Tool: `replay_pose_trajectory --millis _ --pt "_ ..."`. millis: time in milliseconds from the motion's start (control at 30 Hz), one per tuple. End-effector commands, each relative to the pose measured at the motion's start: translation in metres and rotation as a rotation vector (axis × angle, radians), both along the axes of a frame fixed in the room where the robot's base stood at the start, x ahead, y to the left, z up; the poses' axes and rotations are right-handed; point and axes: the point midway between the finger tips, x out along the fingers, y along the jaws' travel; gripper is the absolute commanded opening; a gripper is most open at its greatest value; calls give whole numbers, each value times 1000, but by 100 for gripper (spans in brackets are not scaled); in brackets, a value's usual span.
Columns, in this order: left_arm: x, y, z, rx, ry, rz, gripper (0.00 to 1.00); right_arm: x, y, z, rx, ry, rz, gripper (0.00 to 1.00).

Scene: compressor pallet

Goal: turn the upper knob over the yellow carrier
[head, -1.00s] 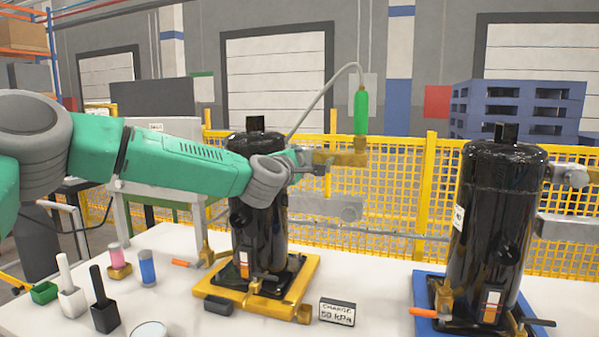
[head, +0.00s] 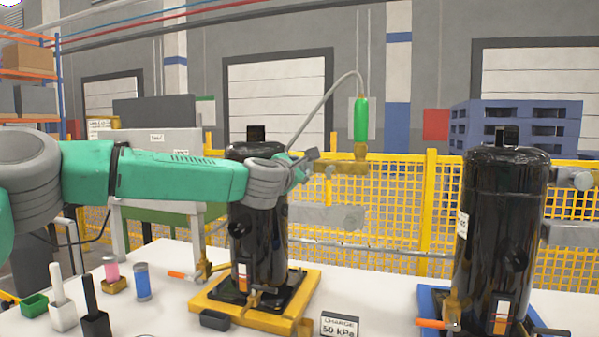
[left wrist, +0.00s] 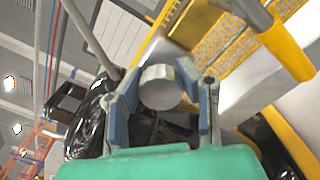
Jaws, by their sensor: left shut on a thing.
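The yellow carrier (head: 213,301) stands on the white table and bears a black compressor (head: 257,215). My left arm crosses in front of the compressor. My left gripper (head: 309,164) is at the compressor's upper right side, just left of a brass fitting. In the left wrist view, a round grey upper knob (left wrist: 160,88) sits between the two fingers of my left gripper (left wrist: 162,100), which is shut on it. In the head view the gripper hides this knob. My right gripper is not in view.
A green bottle (head: 361,119) on a brass fitting (head: 348,167) with a grey hose is close right of the gripper. A second black compressor (head: 497,230) stands on a blue carrier (head: 430,298) at right. A yellow mesh fence (head: 395,215) runs behind.

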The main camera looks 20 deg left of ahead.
Motion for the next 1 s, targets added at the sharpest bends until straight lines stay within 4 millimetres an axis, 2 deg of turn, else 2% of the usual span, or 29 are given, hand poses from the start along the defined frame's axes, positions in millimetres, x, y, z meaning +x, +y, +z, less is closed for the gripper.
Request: replay_pose_trajectory --millis 33,300,333,400,767,867,1000 --pt "0 -1 -11 0 18 -4 1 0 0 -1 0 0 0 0" --pt "0 -1 -12 0 19 -4 1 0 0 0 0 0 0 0" --pt "0 -1 -12 0 19 -4 33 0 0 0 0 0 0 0" --pt "0 -2 -12 0 18 -4 52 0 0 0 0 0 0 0" --pt "-3 -1 -4 0 8 -2 52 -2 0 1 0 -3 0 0" --pt "-12 1 -4 -1 7 -1 52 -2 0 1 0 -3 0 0" --pt "-35 1 -4 -1 7 -4 52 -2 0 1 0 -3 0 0"
